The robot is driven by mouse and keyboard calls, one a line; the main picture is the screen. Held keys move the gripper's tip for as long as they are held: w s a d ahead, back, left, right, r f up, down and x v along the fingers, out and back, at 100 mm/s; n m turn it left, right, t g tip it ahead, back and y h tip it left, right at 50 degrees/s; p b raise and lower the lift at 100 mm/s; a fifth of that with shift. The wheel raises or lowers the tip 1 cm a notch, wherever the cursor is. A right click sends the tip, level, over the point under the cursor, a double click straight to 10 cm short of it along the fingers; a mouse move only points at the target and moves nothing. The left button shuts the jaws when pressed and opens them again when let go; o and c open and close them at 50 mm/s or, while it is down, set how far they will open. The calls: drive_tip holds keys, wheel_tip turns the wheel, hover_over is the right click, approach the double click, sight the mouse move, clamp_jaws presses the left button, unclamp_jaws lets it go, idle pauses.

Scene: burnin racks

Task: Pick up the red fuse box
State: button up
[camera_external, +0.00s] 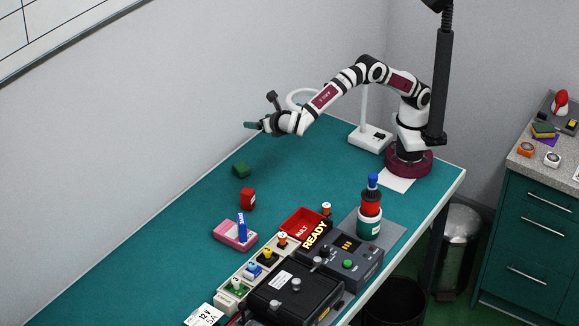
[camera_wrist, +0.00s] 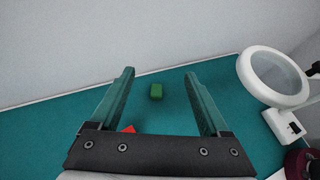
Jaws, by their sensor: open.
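In the wrist view only a small red corner (camera_wrist: 128,129) shows, close to the inner side of the left finger; the rest is hidden by my gripper's body. My gripper (camera_external: 250,125) is raised above the far left part of the table, apart from the fuse box. In the wrist view my gripper (camera_wrist: 159,83) has its two green fingers wide apart with nothing held.
A pink holder (camera_external: 231,237) with a blue piece (camera_external: 242,228) stands nearer the front. A ring lamp (camera_wrist: 273,77) stands at the right. The table's left side is clear.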

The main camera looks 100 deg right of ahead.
drive_tip(key=w+a+r+n+t+y, duration=0.65)
drive_tip(key=w+a+n+t, duration=0.55)
drive_tip(key=n, duration=0.6)
drive_tip(key=s+a+f+n+g+y, duration=0.2)
drive_tip(key=s+a+n+y, duration=0.3)
drive_tip(key=a+n, duration=0.65)
drive_tip(key=s+a+f+n+g+y, duration=0.3)
drive_tip(key=a+n+y, duration=0.55)
drive_tip(key=n, duration=0.65)
drive_tip(key=s+d+f+n+g+h, duration=0.6)
drive_tip(key=s+f+n, duration=0.55)
drive_tip(key=n, duration=0.85)
drive_tip(key=w+d+r+n+t+h, duration=0.25)
drive_tip(key=d+n+h, duration=0.25)
drive_tip(key=d+n, duration=0.25)
drive_tip(key=w+d+r+n+t+h, duration=0.1)
drive_tip(key=d+r+n+t+h, duration=0.3)
drive_tip(key=d+n, duration=0.35)
drive_tip(key=h, duration=0.1)
approach(253, 197)
drive_tip(key=shift+m+g, duration=0.25)
drive_tip(key=shift+g, duration=0.1)
drive_tip(key=x, duration=1.1)
drive_tip(key=shift+w+d+r, duration=0.15)
drive_tip(key=shift+w, duration=0.35)
clamp_jaws()
